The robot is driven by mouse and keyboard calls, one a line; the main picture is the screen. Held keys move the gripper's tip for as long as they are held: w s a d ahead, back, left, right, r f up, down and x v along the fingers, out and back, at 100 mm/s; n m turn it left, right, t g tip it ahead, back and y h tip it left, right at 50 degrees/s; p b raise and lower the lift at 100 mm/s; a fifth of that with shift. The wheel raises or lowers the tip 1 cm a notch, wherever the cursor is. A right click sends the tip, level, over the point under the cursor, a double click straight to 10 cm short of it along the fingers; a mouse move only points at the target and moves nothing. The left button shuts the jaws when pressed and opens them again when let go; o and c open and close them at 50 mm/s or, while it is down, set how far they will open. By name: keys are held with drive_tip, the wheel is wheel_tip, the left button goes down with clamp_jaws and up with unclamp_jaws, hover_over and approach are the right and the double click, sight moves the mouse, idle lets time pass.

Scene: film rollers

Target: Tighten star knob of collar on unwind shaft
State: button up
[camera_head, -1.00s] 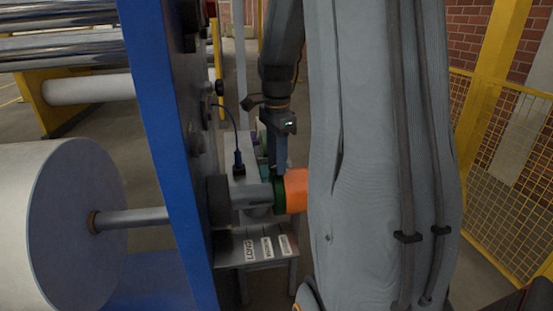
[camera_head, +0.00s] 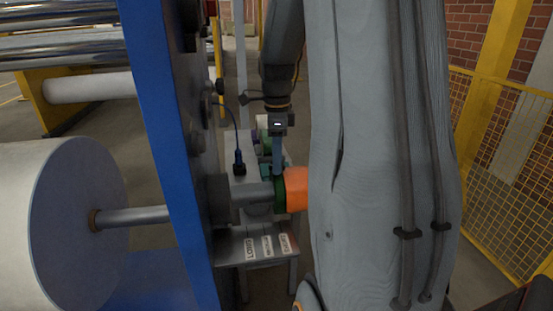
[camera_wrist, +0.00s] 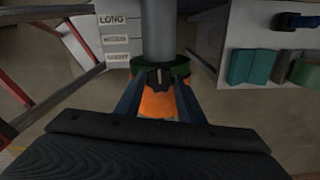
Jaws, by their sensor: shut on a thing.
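The grey unwind shaft (camera_head: 253,195) sticks out to the right from the blue machine frame; it runs down from the top of the wrist view (camera_wrist: 158,35). A green collar (camera_head: 280,194) is around the shaft, beside an orange part (camera_head: 297,189). In the wrist view the collar (camera_wrist: 180,70) carries a dark star knob (camera_wrist: 160,77) facing the camera. My gripper (camera_head: 277,172) points down at the collar from above. In the wrist view my gripper (camera_wrist: 160,82) has a finger on each side of the knob and is shut on it. The exact finger contact is too small to see.
A white roll (camera_head: 75,225) sits left of the blue frame (camera_head: 165,150). A small table with LONG and other labels (camera_head: 265,246) stands below the shaft. Behind is a bench with a dark blue device (camera_head: 239,163) and green and teal blocks (camera_wrist: 250,66). A yellow mesh fence (camera_head: 500,175) is right.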

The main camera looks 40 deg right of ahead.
drive_tip(key=shift+w, duration=0.1)
drive_tip(key=o, duration=1)
drive_tip(key=shift+o, duration=0.2)
drive_tip(key=shift+r+b, duration=1.2)
drive_tip(key=shift+r, duration=2.75)
